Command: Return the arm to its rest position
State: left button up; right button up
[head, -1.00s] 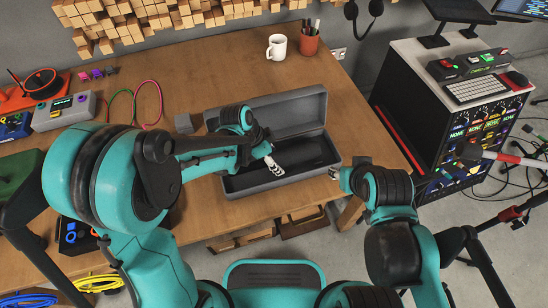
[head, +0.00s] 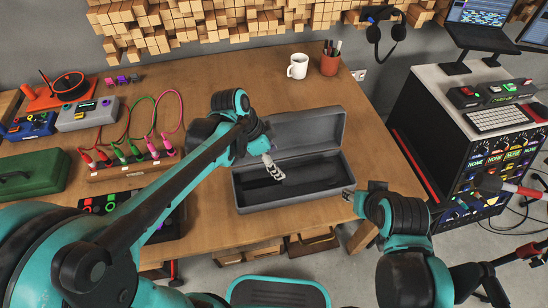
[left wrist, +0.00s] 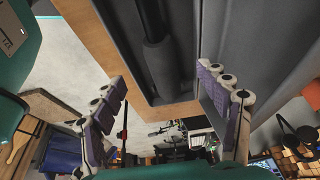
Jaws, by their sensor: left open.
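My left arm reaches in from the left in the head view. Its gripper (head: 273,167) is open above the left part of an open grey case (head: 240,200). In the left wrist view, the two fingers of the left gripper (left wrist: 168,105) stand wide apart with nothing between them. Behind them, that view shows the case (left wrist: 205,35) with a dark cylindrical object (left wrist: 155,50) inside. My right gripper (head: 348,194) is small at the right front corner of the case; its finger opening cannot be made out.
The case lid (head: 300,130) stands raised at the back. A white mug (head: 298,66) and a pen cup (head: 330,62) stand behind it. Left are a cable box (head: 125,165) and a green toolbox (head: 32,172). A rack cart (head: 450,130) stands right of the table (head: 380,150).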

pick_arm(q)
jog(key=shift+a+r, duration=0.15)
jog(key=shift+r, duration=0.15)
jog(key=shift+s, duration=0.1)
jog(key=s+a+r+n+t+y, duration=0.2)
jog(key=s+a+n+t+y, duration=0.2)
jog(key=s+a+n, duration=0.6)
jog(key=a+n+t, duration=0.1)
jog(key=a+n, duration=0.2)
jog(key=n, duration=0.1)
jog(key=shift+s+a+t, duration=0.15)
jog(key=shift+s+t, duration=0.15)
jog(key=shift+t, duration=0.1)
